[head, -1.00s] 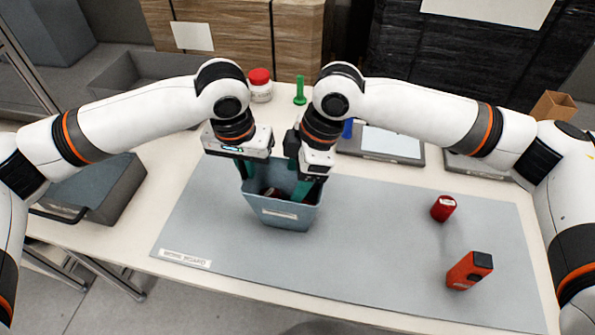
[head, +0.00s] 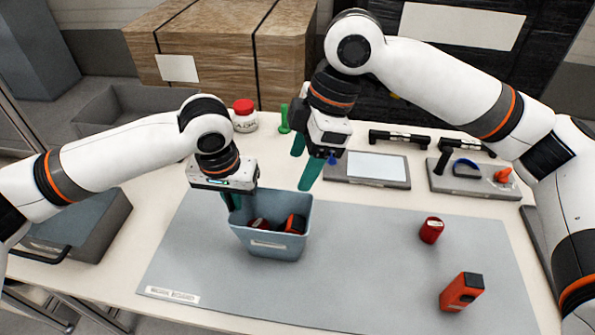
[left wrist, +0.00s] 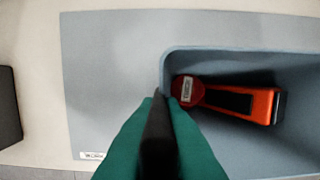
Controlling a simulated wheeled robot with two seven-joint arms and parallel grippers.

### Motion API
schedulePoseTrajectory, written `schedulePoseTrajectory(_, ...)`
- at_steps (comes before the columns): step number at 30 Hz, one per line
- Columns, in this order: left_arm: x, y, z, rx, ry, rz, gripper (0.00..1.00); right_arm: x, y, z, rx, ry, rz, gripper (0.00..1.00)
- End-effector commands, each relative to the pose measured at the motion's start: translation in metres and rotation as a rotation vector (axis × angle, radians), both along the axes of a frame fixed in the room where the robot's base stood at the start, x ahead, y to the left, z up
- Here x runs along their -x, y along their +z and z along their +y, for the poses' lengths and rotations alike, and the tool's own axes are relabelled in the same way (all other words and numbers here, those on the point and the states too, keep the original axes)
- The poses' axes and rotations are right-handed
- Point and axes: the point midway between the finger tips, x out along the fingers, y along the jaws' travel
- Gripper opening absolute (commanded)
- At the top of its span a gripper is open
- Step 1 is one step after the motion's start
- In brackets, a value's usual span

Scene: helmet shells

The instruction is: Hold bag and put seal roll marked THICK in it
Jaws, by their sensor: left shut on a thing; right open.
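The bag (head: 270,243) is an open blue-grey bin standing on the mat; its rim shows in the left wrist view (left wrist: 240,52). My left gripper (head: 234,203) is shut on its left wall. Inside lie a red roll (left wrist: 187,90) with a small white label and an orange-and-black item (left wrist: 262,105), side by side and touching. I cannot read the label. My right gripper (head: 309,172) is open and empty, above and behind the bag's right side. Another red roll (head: 431,230) stands on the mat at the right. No THICK marking is readable.
An orange-and-black box-shaped item (head: 461,292) stands at the front right of the grey mat (head: 350,270). Behind the mat are a white jar with red lid (head: 244,117), a green peg (head: 284,119) and tool trays (head: 368,168). The mat's middle is clear.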

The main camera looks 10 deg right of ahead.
Motion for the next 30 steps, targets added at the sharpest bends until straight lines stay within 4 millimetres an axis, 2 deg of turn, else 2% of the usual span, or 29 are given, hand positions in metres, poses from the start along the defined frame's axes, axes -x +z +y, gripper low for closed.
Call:
schedulePoseTrajectory(11,0.0,-0.001,0.001,-0.003,-0.001,0.002,0.0,0.0,0.002,-0.001,0.0,0.0,0.0,0.63)
schedulePoseTrajectory(12,0.0,-0.001,0.001,-0.003,-0.001,0.002,0.09,0.0,0.002,-0.001,0.0,0.0,0.0,0.63)
schedulePoseTrajectory(16,0.0,-0.001,0.0,-0.002,0.0,0.001,0.31,0.0,0.002,-0.001,0.0,0.0,0.0,0.63)
schedulePoseTrajectory(17,0.0,-0.001,0.0,-0.001,0.0,0.002,0.33,0.0,0.002,-0.001,0.0,0.0,0.0,0.63)
schedulePoseTrajectory(26,0.0,0.002,0.0,0.0,0.0,0.0,0.33,0.0,0.002,-0.001,0.0,0.0,0.0,0.63)
schedulePoseTrajectory(30,0.001,0.017,0.0,0.001,0.0,-0.003,0.33,0.0,0.002,-0.001,0.0,0.0,0.0,0.63)
